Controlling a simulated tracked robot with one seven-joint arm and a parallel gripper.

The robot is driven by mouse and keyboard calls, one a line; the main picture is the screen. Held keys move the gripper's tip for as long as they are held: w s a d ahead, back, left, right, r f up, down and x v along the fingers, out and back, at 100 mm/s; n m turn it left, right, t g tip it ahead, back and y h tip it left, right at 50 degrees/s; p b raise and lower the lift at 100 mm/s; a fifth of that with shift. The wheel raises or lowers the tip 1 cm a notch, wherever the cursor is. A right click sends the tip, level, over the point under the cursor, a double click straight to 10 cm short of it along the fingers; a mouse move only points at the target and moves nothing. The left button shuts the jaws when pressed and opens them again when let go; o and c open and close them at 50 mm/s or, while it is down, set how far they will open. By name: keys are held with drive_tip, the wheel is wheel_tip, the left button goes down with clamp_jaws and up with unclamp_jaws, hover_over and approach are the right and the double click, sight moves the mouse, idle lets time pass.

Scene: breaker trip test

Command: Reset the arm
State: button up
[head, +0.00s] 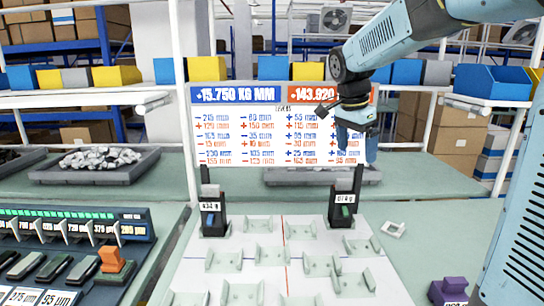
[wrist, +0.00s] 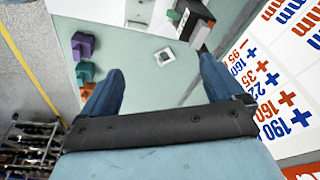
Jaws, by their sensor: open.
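My blue arm reaches in from the upper right in the head view. My gripper (head: 357,150) hangs in front of the white board, above and behind the right black holder, with its fingers apart and nothing between them. In the wrist view my gripper (wrist: 160,72) shows two blue fingers spread wide over the green bench, and the gap is empty. A small white bracket-like piece (head: 393,229) lies on the bench to the right of the white panel; it also shows in the wrist view (wrist: 164,57), seen beyond the fingers.
The white panel (head: 270,222) carries several cradles. Two upright black holders, left (head: 213,218) and right (head: 342,215), stand at its back. A purple block (head: 448,291) is at lower right. A labelled rack (head: 75,228) stands left. The printed board (head: 282,130) is behind.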

drive_tip(key=s+d+f+n+t+y, duration=0.1)
drive_tip(key=s+n, duration=0.5)
drive_tip(key=s, duration=0.6)
drive_tip(key=s+f+n+t+y, duration=0.1)
drive_tip(key=s+f+n+t, duration=0.2)
drive_tip(key=s+n, duration=0.3)
drive_tip(key=s, duration=0.5)
drive_tip(key=shift+s+d+n, duration=0.3)
drive_tip(key=shift+s+d, duration=0.05)
drive_tip(key=shift+d, duration=0.05)
drive_tip(key=shift+c, duration=0.3)
